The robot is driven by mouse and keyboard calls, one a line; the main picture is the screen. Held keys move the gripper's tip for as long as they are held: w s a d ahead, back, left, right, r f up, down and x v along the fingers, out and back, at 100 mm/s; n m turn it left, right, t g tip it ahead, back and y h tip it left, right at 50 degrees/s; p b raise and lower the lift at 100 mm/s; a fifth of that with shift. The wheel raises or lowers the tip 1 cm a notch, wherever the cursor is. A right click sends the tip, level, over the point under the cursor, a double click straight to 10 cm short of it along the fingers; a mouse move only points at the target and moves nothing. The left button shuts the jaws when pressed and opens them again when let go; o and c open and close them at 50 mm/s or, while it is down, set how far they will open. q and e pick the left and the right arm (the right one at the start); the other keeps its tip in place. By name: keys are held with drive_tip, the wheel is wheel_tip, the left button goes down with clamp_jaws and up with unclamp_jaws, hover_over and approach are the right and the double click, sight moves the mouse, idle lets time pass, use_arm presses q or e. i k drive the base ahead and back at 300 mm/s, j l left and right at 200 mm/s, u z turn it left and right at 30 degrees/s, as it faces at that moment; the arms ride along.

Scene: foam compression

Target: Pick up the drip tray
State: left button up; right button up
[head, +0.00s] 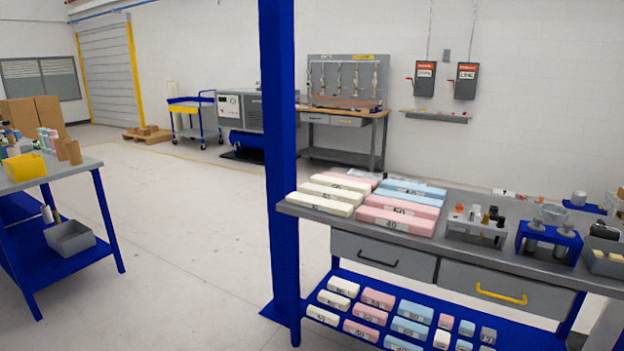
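I cannot pick out a drip tray with certainty. A grey open bin (69,238) sits on the blue lower shelf of the left bench. Another grey bin (604,258) stands at the right end of the near workbench, partly cut off by the picture edge. A flat dark piece (243,156) lies on the floor below the grey machine in the background; its details are too small to tell. Neither of my grippers is in view.
The near workbench (465,254) holds foam blocks (398,220) and a small rack (477,228). A blue post (281,200) stands at its left corner. The left bench (75,170) carries a yellow bin (25,167). The floor between the benches is clear.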

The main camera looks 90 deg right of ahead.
sight(355, 173)
drive_tip(key=z, duration=3.3)
drive_tip(key=i+j+u, duration=0.15)
drive_tip(key=i+j, duration=0.25)
drive_tip(key=j, duration=0.2)
drive_tip(key=i+j+u, duration=0.2)
drive_tip(key=i+j, duration=0.2)
drive_tip(key=j, duration=0.15)
